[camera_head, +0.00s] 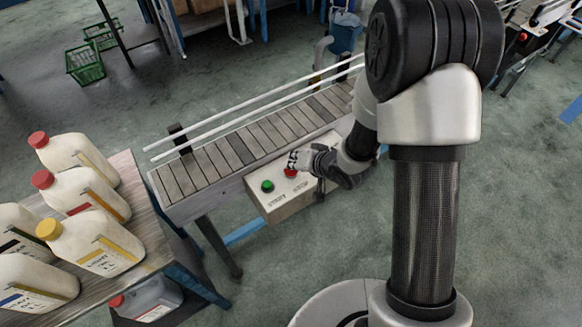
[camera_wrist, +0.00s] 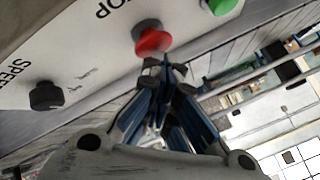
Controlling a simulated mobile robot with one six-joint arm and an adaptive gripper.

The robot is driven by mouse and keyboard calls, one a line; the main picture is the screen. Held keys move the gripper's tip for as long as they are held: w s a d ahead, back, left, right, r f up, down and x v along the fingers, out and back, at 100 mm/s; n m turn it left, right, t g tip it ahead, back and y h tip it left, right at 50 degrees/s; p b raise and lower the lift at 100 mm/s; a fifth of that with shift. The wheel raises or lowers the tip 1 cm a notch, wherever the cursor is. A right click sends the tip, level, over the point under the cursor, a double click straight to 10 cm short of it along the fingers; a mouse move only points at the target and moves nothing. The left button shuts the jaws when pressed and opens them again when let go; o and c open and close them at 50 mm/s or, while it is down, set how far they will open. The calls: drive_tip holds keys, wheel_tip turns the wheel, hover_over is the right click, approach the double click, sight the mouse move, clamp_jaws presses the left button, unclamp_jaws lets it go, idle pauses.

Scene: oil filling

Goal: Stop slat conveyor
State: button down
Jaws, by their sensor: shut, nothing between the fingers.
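The slat conveyor (camera_head: 235,152) runs diagonally across the middle of the head view, with an empty slat belt in the part I see. A light control box (camera_head: 275,203) is fixed to its near side. The box has a green start button (camera_head: 267,186) and a red stop button (camera_head: 291,171). My gripper (camera_head: 301,161) is shut and empty, with its tips at the red button. In the wrist view the fingertips (camera_wrist: 163,68) are right at the red stop button (camera_wrist: 152,40); I cannot tell whether they touch it. The green button (camera_wrist: 222,5) is beyond it.
A black speed knob (camera_wrist: 46,96) is on the same panel. A table (camera_head: 140,185) with several white jugs (camera_head: 85,197) stands at the left. White guide rails (camera_head: 250,110) run along the conveyor's far side. Green crates (camera_head: 85,63) lie on the floor at the back left.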

drive_tip(key=shift+r+p, duration=0.7)
drive_tip(key=shift+r, duration=0.1)
drive_tip(key=shift+r, duration=0.1)
wheel_tip(320, 180, up, 5)
drive_tip(key=p, duration=0.4)
drive_tip(key=shift+p, duration=0.4)
drive_tip(key=shift+d, duration=0.1)
